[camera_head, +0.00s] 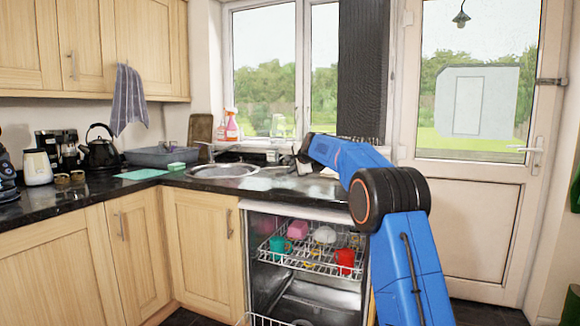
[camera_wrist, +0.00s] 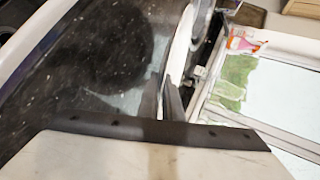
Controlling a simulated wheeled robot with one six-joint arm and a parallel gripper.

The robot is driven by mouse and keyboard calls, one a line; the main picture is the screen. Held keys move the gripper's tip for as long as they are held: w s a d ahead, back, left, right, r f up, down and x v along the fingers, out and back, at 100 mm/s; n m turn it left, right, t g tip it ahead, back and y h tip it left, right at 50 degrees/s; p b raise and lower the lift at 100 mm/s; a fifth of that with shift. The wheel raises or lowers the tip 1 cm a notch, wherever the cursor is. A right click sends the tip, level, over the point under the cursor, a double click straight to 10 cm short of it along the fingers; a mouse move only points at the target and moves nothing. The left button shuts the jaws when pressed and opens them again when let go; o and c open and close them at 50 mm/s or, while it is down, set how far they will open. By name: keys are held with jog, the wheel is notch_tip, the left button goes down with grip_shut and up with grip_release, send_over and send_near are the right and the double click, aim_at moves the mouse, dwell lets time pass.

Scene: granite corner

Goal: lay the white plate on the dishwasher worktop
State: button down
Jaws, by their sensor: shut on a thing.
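The white plate (camera_wrist: 181,45) shows in the wrist view as a narrow pale strip, seen nearly edge-on. My gripper (camera_wrist: 163,95) is shut on its edge, with the two dark fingers close together. Most of the plate is out of sight. In the head view my gripper is small and partly hidden by my blue arm, above the counter right of the sink. The dishwasher worktop (camera_head: 285,191) is a dark speckled granite slab above the open dishwasher (camera_head: 262,222). The dark speckled surface also fills the left of the wrist view (camera_wrist: 65,75).
The sink (camera_head: 222,171) lies left of the worktop. Spray bottles (camera_head: 232,126) stand on the windowsill behind. The dishwasher rack (camera_head: 310,262) holds a teal cup (camera_head: 279,246), a red cup (camera_head: 345,259) and a pink item (camera_head: 297,229). A kettle (camera_head: 99,149) stands far left.

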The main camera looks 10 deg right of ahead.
jog(key=shift+f, duration=1.7)
jog(key=c, duration=1.5)
grip_release()
jog(key=shift+f, duration=0.1)
jog(key=shift+d, duration=0.1)
jog(key=shift+v, duration=3)
jog(key=shift+s, duration=0.4)
jog(key=shift+r, duration=0.25)
